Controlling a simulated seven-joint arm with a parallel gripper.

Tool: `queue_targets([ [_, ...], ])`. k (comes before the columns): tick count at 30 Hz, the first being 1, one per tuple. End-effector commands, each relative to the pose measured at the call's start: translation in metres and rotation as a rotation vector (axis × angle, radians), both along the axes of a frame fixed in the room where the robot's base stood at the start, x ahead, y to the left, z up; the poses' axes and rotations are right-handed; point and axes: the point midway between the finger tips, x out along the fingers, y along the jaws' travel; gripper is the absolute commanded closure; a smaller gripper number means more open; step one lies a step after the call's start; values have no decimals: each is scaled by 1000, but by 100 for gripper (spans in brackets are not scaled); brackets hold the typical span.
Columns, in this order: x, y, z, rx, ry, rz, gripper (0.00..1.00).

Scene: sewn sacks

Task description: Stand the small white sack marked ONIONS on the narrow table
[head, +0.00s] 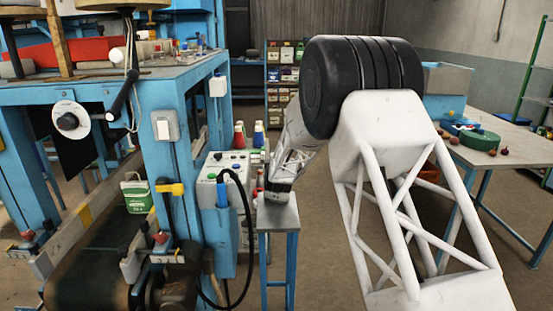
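The narrow table (286,222) has a small grey top and blue legs and stands near the middle of the head view. My gripper (277,190) reaches down over its top, close to the surface. Its fingers are small and dark here, and I cannot tell whether they are open, shut or holding something. I cannot make out a white sack marked ONIONS; my arm hides part of the scene.
A blue sewing bench (160,80) and a control box (226,172) with a black cable stand left of the narrow table. The conveyor belt (98,262) is at lower left. Shelves (284,75) with several sacks stand behind. A grey table (515,145) is at right.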

Motion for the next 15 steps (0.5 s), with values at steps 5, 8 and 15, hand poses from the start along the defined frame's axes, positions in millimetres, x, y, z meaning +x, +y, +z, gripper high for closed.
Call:
queue_targets([
  [5,0,0,0,0,-1,0,100],
  [8,0,0,-3,0,0,0,89],
  [15,0,0,-3,0,0,0,66],
])
